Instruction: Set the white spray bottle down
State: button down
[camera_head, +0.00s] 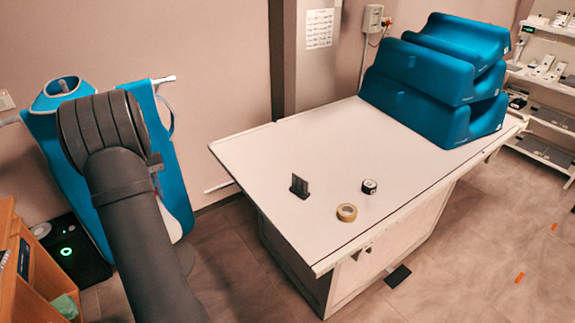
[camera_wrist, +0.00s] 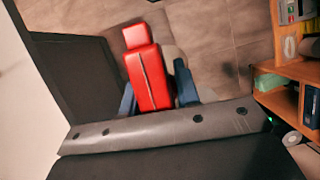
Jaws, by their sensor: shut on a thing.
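I cannot make out the white spray bottle in either view. A grey bolted strip over a dark body fills the bottom there. The white table (camera_head: 300,160) in the head view carries no bottle.
On the table are a black upright holder (camera_head: 299,186), a tape roll (camera_head: 347,212), a small black-and-white item (camera_head: 369,186) and stacked blue cushions (camera_head: 425,75). The table's near left is clear. A wooden shelf (camera_wrist: 290,75) stands at the right of the wrist view. A blue apron (camera_head: 170,170) hangs behind the arm.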

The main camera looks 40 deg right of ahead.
jog(key=d+r+n+t+h, duration=0.1)
jog(key=d+r+n, duration=0.3)
jog(key=d, duration=0.6)
jog(key=s+d+r+n+h, duration=0.1)
jog(key=d+r+n+h, duration=0.2)
jog(key=d, duration=0.6)
jog(key=d+r+n+t, duration=0.1)
jog(key=d+r+n, duration=0.35)
jog(key=d, duration=0.55)
jog(key=s+d+r+n+t, duration=0.1)
jog(key=s+d+r+n, duration=0.15)
jog(key=d, duration=0.55)
jog(key=s+d+r+n+t+h, duration=0.1)
jog(key=s+d+r+n, duration=0.2)
jog(key=d, duration=0.5)
jog(key=s+d+r+n, duration=0.25)
jog(key=s+d, duration=0.25)
jog(key=d, duration=0.3)
jog(key=w+a+f, duration=0.3)
jog(key=w+f, duration=0.7)
jog(key=w, duration=0.1)
jog(key=shift+w+f+m, duration=0.15)
jog(key=shift+f+m, duration=0.05)
jog(key=shift+m, duration=0.15)
jog(key=shift+f, duration=0.1)
jog(key=c, duration=1.1)
grip_release()
jog(key=shift+f, duration=0.15)
